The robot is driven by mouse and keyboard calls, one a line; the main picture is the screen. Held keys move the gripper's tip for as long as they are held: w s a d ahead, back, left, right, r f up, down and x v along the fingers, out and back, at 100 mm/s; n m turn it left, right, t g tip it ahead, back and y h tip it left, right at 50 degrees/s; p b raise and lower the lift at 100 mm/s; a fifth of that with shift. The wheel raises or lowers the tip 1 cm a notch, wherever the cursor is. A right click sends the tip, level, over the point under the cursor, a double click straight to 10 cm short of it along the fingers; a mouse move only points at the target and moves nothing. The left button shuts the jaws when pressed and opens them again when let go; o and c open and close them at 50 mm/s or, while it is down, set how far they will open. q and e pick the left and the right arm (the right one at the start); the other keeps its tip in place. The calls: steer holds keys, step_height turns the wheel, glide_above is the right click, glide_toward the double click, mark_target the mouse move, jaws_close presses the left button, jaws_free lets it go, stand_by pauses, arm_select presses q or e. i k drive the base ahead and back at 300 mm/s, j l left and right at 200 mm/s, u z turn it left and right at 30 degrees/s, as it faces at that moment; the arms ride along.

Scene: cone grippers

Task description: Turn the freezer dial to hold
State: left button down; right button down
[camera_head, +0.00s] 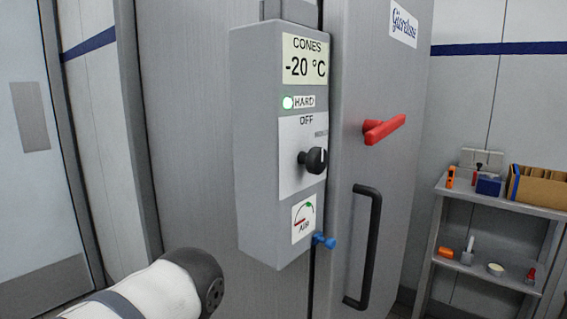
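The freezer dial (315,161) is a black knob on a white plate, on the front of a grey control box (258,150). "OFF" is printed above the knob, and a small label at its upper right is too blurred to read. I cannot tell which mark the knob points at. One white and dark link of my arm shows at the lower left, apart from the box. Neither of my grippers is in view.
Below the dial are a gauge (304,218) and a blue valve handle (325,241). The grey freezer door has a red lever (384,129) and a black pull handle (364,250) to the right. A shelf (500,203) with small items stands at the far right.

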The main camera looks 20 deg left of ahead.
mark_target(315, 161)
steer(key=l, duration=0.4)
steer(key=k+l+u, duration=0.1)
steer(key=l, duration=0.35)
steer(key=k+l, duration=0.1)
steer(key=l, duration=0.3)
